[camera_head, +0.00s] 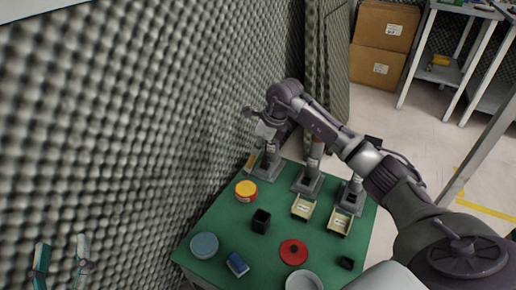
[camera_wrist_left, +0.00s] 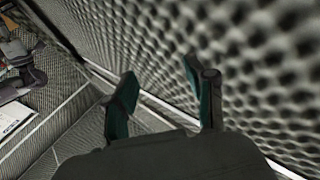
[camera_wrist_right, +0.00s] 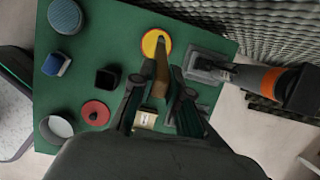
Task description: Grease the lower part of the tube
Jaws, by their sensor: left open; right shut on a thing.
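My right gripper (camera_head: 264,130) is over the back left of the green table, beside the leftmost stand (camera_head: 268,168). It is shut on a brown, stick-like tool, likely a brush (camera_wrist_right: 160,78), pointing down; its tip is hard to make out. In the right wrist view the tool overlaps a yellow-and-red tin (camera_wrist_right: 156,43), also seen in the head view (camera_head: 245,191). An upright tube with an orange band (camera_wrist_right: 272,80) is on a stand to the right of the fingers. Contact between tool and tube cannot be told. My left gripper (camera_head: 62,262) is open and empty by the foam wall.
The green table (camera_head: 222,222) holds a middle stand (camera_head: 308,183), a right stand (camera_head: 350,195), two pale boxes (camera_head: 303,207) (camera_head: 340,221), a black cup (camera_head: 261,221), a red disc (camera_head: 293,252), a blue block (camera_head: 237,264) and a white bowl (camera_head: 303,281). Foam wall (camera_head: 130,130) borders the left.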

